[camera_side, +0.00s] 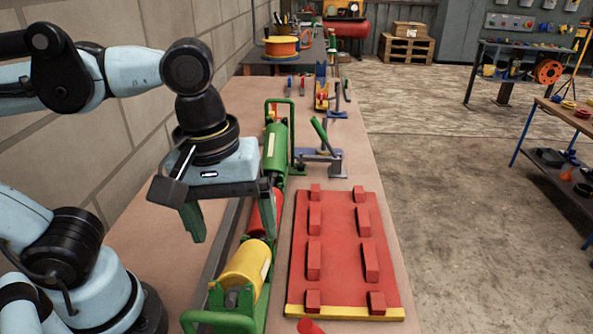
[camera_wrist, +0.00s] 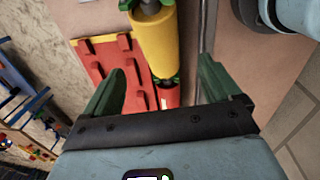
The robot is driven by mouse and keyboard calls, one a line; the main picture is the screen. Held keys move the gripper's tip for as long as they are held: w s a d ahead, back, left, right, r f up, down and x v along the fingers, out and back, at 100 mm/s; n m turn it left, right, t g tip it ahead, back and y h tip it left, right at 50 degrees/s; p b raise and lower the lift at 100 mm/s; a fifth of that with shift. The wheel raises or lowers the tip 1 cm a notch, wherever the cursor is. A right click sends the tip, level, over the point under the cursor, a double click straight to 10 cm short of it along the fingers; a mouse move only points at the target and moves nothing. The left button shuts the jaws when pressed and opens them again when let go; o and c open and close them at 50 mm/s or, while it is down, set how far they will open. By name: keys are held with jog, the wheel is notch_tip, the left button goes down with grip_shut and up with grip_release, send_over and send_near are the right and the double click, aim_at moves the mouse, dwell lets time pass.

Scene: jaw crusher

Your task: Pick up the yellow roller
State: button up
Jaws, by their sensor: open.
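The yellow roller (camera_side: 247,266) lies in a row of rollers along the bench, nearest the camera in the side view, seated in a green frame (camera_side: 222,318). In the wrist view the yellow roller (camera_wrist: 155,45) runs from the top edge down to between the fingertips. My gripper (camera_side: 233,228) is open and empty, above and a little left of the row in the side view. Its two green fingers also show in the wrist view (camera_wrist: 160,72), with the far end of the yellow roller and part of a red roller (camera_wrist: 168,97) between them. The fingers appear apart from the roller.
A red board with raised blocks (camera_side: 338,245) lies right of the rollers. The red roller (camera_side: 262,212) and a green roller (camera_side: 275,148) continue the row behind. A blue clamp with a green handle (camera_side: 322,152) stands farther back. A block wall (camera_side: 100,140) bounds the left.

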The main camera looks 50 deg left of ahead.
aim_at(242, 257)
jog(key=shift+w+d+f, duration=0.1)
jog(key=shift+d+f, duration=0.05)
jog(key=shift+f, duration=1.2)
jog(key=shift+d+f, duration=0.15)
jog(key=shift+f, duration=1.2)
jog(key=shift+w+d+f, duration=0.1)
jog(key=shift+d+f, duration=0.05)
jog(key=shift+f, duration=1.2)
jog(key=shift+c, duration=0.2)
jog(key=c, duration=1.5)
